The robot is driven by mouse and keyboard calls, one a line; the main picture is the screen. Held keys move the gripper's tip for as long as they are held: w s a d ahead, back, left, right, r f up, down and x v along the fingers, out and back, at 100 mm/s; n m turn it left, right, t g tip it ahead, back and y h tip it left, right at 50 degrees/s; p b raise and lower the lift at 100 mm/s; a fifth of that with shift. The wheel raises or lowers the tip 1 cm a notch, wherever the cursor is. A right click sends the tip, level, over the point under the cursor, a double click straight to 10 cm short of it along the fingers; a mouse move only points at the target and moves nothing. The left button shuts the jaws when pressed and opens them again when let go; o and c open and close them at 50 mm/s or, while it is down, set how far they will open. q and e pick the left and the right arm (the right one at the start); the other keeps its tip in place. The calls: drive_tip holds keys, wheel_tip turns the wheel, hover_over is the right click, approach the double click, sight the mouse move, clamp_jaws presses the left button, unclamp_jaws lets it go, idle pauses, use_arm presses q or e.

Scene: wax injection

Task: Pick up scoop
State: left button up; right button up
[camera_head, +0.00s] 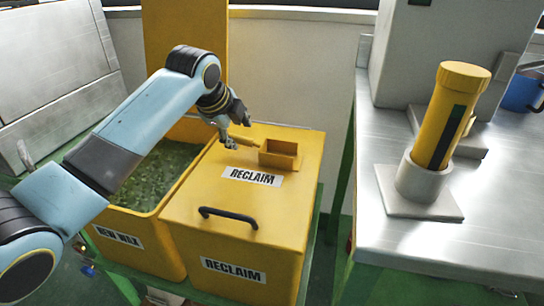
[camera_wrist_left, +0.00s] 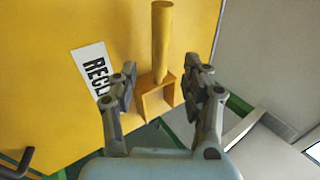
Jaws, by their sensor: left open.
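The yellow scoop lies on the yellow lid marked RECLAIM. In the head view its square open box (camera_head: 281,153) points right and its round handle (camera_head: 245,141) points left. My left gripper (camera_head: 236,131) is open and empty above the handle's left end, partly covering it. In the left wrist view the scoop's handle (camera_wrist_left: 162,45) runs up from the box (camera_wrist_left: 158,98). The two fingers of my left gripper (camera_wrist_left: 161,83) appear on either side of the scoop, apart from it. My right gripper is not in view.
The RECLAIM bin (camera_head: 190,205) has a black lid handle (camera_head: 228,214). Left of it stands an open NEW WAX bin (camera_head: 128,212) with green pieces. A metal table (camera_head: 480,235) at the right carries a yellow cylinder (camera_head: 448,115) in a grey holder (camera_head: 423,184).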

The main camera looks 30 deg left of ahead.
sight(241, 138)
use_arm(q)
drive_tip(key=shift+w+f, duration=0.25)
drive_tip(key=shift+f, duration=0.1)
drive_tip(key=b+x, duration=0.2)
drive_tip(key=x, duration=0.3)
drive_tip(key=shift+r, duration=0.1)
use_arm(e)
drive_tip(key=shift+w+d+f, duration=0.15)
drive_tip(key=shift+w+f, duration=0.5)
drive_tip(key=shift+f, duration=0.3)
use_arm(q)
drive_tip(key=shift+c, duration=0.8)
clamp_jaws()
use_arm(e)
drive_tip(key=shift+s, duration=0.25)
